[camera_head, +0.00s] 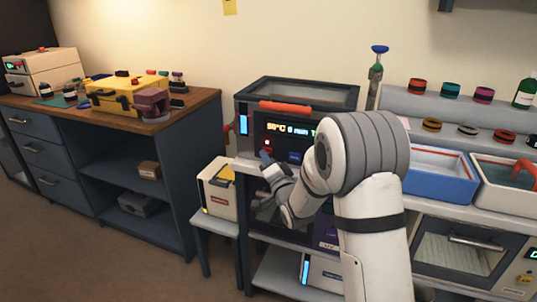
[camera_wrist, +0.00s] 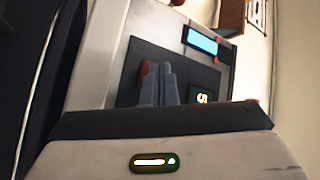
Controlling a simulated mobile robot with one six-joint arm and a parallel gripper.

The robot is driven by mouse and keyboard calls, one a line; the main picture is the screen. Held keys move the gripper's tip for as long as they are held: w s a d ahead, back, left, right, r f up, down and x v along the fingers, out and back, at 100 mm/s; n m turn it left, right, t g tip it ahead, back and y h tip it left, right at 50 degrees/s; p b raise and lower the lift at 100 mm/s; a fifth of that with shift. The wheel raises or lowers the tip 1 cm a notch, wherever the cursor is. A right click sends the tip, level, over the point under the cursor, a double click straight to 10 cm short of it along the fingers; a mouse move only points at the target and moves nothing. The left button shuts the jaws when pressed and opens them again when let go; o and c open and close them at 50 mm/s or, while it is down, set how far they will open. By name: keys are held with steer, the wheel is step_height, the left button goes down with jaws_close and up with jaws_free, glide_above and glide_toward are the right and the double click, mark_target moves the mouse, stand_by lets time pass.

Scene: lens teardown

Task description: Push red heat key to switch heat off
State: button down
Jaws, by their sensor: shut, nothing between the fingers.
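The heating unit (camera_head: 246,150) stands on the bench in the middle of the head view, with a dark front panel and a lit display (camera_head: 290,127) reading about 50°C and 0 min. The red heat key (camera_head: 267,143) is a small red spot on the panel's left, below the display. My gripper (camera_head: 264,155) is shut and empty, its tips at the panel just below the key. In the wrist view the shut fingers (camera_wrist: 160,78) point at the panel, and red (camera_wrist: 147,69) shows beside them, partly hidden. I cannot tell whether they touch the key.
A blue key (camera_head: 294,157) sits right of the red one. An orange-red handle bar (camera_head: 284,107) runs above the panel. A cream box (camera_head: 217,188) stands left of the unit. A blue-white tray (camera_head: 437,177) is on the right. My arm hides the unit's right side.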

steer(key=shift+w+d+r+b, duration=0.35)
steer(key=shift+w+d+r, duration=0.1)
steer(key=shift+r, duration=0.15)
stand_by(0.8)
steer(key=shift+s+a+f+b, duration=0.1)
steer(key=shift+s+b, duration=0.05)
steer(key=shift+b, duration=0.3)
steer(key=shift+s+a+f+b, duration=0.15)
steer(key=shift+s+f+b, duration=0.15)
steer(key=shift+b, duration=0.15)
steer(key=shift+s+a+f+b, duration=0.1)
steer(key=shift+s+a+b, duration=0.25)
steer(key=shift+s, duration=0.4)
steer(key=shift+s+a+r+b, duration=0.1)
steer(key=shift+s+a+b, duration=0.25)
steer(key=shift+s, duration=0.45)
steer(key=shift+s+a+f+b, duration=0.1)
steer(key=shift+s+a+b, duration=0.15)
steer(key=shift+s+b, duration=0.35)
steer(key=shift+s, duration=0.2)
